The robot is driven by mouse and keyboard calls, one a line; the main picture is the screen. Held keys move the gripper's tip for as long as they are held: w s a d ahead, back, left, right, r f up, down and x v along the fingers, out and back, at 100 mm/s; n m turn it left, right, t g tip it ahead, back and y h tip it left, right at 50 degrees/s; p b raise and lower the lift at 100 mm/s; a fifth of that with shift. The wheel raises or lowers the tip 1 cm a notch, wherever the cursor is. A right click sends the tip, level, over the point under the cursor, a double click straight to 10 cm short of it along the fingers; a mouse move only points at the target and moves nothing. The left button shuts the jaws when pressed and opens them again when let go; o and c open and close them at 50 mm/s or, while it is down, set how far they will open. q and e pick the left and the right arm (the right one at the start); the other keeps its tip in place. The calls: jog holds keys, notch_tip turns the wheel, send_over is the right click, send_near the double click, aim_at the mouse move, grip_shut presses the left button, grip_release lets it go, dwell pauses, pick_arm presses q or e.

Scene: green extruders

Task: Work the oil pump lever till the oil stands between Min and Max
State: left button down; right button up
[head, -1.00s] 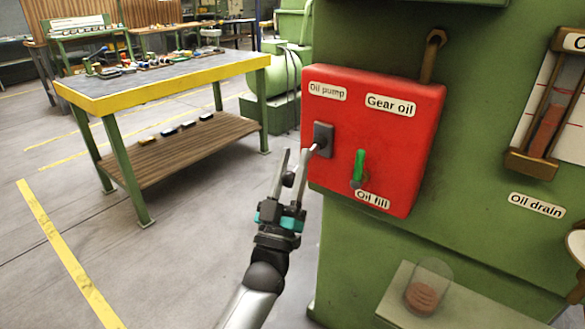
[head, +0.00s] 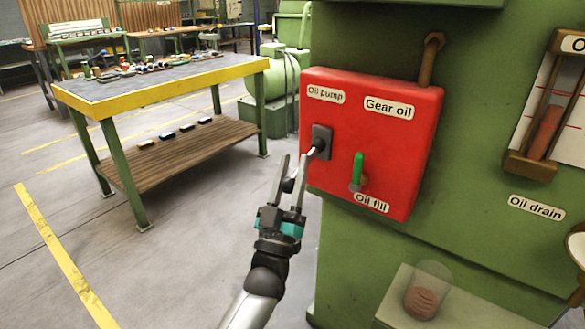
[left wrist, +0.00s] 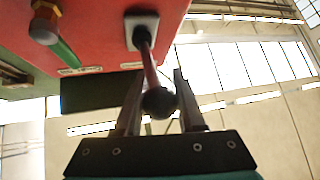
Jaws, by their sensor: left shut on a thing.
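The red box (head: 365,125) on the green machine bears the labels "Oil pump", "Gear oil" and "Oil fill". The oil pump lever (head: 311,155) sticks out of a grey plate on its left part. My left gripper (head: 294,163) is shut on the lever's dark ball knob. In the left wrist view the knob (left wrist: 159,102) sits between the two fingers (left wrist: 156,78). The green-handled oil fill valve (head: 357,170) points up. The oil gauge (head: 547,130) at the right edge holds red oil; Min and Max marks cannot be read. My right gripper is out of view.
A yellow-edged workbench (head: 160,87) with small parts stands at the left. The floor between bench and machine is clear.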

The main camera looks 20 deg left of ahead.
pick_arm(q)
jog(key=shift+f, duration=0.25)
jog(key=c, duration=0.8)
grip_release()
jog(key=shift+w, duration=0.1)
jog(key=shift+c, duration=0.2)
jog(key=o, duration=0.3)
jog(key=shift+r, duration=0.1)
jog(key=shift+s+f, duration=0.35)
jog(key=shift+s, duration=0.1)
jog(key=p+v, duration=0.2)
jog(key=v, duration=1.2)
jog(key=shift+s, duration=0.15)
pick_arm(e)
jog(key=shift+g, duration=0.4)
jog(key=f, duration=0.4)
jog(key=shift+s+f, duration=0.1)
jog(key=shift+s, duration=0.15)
